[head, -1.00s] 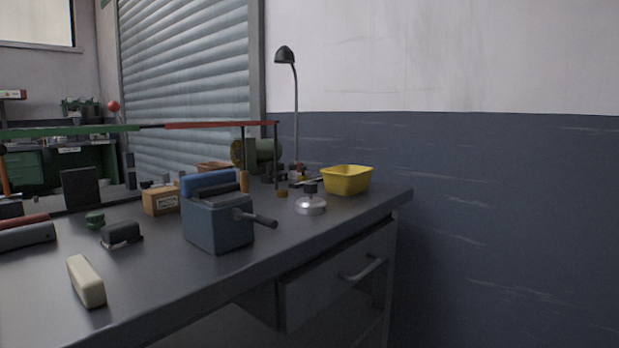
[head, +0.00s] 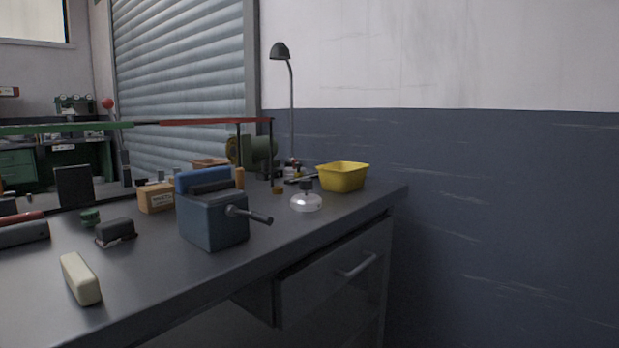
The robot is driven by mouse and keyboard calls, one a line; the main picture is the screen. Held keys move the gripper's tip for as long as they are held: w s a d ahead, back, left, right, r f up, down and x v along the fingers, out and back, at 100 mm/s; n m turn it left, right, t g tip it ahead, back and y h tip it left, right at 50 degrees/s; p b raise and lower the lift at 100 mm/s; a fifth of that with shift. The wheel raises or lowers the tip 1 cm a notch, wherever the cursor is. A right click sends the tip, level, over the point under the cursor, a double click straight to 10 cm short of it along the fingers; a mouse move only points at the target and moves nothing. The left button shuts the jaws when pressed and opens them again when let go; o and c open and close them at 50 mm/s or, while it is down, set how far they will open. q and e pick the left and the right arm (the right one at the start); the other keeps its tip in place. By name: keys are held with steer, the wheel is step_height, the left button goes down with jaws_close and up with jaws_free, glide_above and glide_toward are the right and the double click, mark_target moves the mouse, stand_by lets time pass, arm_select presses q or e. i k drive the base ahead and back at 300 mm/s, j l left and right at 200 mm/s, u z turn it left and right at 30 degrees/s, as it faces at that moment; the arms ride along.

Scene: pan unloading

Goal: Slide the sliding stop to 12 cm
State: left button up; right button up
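Neither of my grippers is in the head view. I cannot make out for certain which thing is the sliding stop, and no 12 cm mark is legible. A long thin bar, green at left and red at right (head: 215,121), runs above the back of the bench on dark posts. A dark upright block (head: 74,187) stands at the left below this bar; I cannot tell whether it is the stop.
The bench front is mostly clear.

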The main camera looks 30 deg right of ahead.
mark_target(299, 174)
steer(key=i+l+u, duration=0.15)
steer(key=l, duration=0.3)
steer(key=i+l+u, duration=0.1)
steer(key=l, duration=0.35)
steer(key=i+l+u, duration=0.15)
steer(key=l, duration=0.3)
